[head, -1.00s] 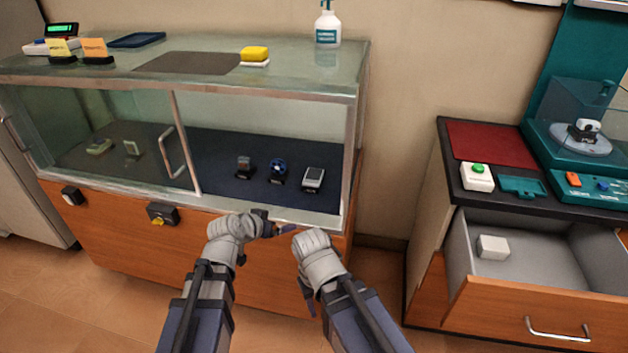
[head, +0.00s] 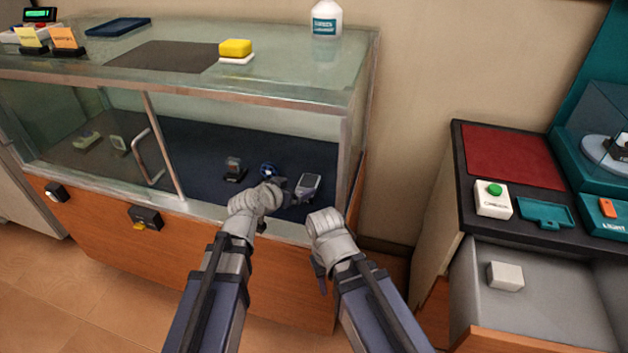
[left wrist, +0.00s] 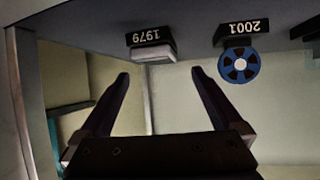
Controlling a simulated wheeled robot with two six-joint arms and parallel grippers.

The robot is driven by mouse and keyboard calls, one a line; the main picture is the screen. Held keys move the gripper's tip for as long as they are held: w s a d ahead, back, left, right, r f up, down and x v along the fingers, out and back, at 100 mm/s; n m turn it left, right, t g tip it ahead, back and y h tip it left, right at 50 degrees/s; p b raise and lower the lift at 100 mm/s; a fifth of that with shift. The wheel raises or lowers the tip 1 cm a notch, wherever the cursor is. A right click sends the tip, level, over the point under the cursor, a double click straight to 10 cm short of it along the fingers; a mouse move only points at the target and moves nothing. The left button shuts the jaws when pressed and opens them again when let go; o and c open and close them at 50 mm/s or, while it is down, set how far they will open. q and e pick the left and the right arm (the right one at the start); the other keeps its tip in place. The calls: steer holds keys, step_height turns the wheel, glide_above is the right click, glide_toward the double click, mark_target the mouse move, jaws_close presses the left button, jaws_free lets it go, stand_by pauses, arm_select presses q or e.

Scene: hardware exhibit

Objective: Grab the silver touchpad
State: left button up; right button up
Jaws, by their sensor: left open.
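The silver touchpad (head: 309,184) stands at the right end of the dark blue shelf in the glass case. In the left wrist view, which is upside down, the pale touchpad (left wrist: 154,54) sits by a black "1979" label. My left gripper (head: 284,190) reaches into the case at the touchpad's left front. In the left wrist view its two fingers (left wrist: 159,75) are apart and empty, with the touchpad ahead between their tips. My right gripper (head: 319,268) hangs outside, in front of the case's right corner; its fingers are too unclear to tell their state.
A blue wheel-like item (head: 268,170) with a "2001" label stands close left of the touchpad. A small dark item (head: 234,168) is further left. The glass door's handle (head: 148,155) is at the left; the right half is open. A drawer (head: 545,310) stands open at right.

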mark_target(307, 182)
arm_select(q)
steer(key=shift+b+x, duration=2)
steer(key=shift+x, duration=2)
steer(key=shift+s, duration=0.1)
steer(key=c, duration=1.4)
steer(key=shift+r, duration=0.1)
step_height(307, 182, up, 10)
steer(key=p, duration=1)
